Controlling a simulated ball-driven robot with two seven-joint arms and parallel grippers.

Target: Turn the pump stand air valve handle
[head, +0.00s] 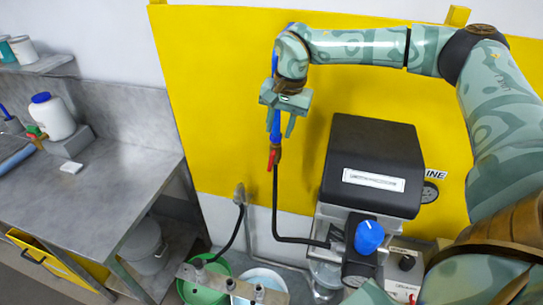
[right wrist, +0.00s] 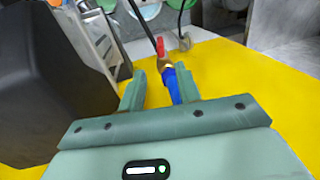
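The air valve's red handle (head: 271,158) hangs at the lower end of a blue pipe (head: 276,130) in front of the yellow panel. In the right wrist view the red handle (right wrist: 160,47) stands beyond the fingertips, next to a brass fitting (right wrist: 164,63). My right gripper (head: 281,132) is open just above the handle, its fingers pointing down. In the right wrist view its two fingers (right wrist: 158,86) are apart, and the blue pipe (right wrist: 173,86) shows between them, nearer one finger. I cannot tell its depth exactly. The handle appears untouched. My left gripper is out of view.
A black-topped pump unit (head: 372,150) with a blue knob (head: 369,237) stands right of the valve. A black hose (head: 275,205) runs down from the valve. The yellow panel (head: 215,100) is behind. A steel bench (head: 95,200) and a green bucket (head: 205,280) are at left and below.

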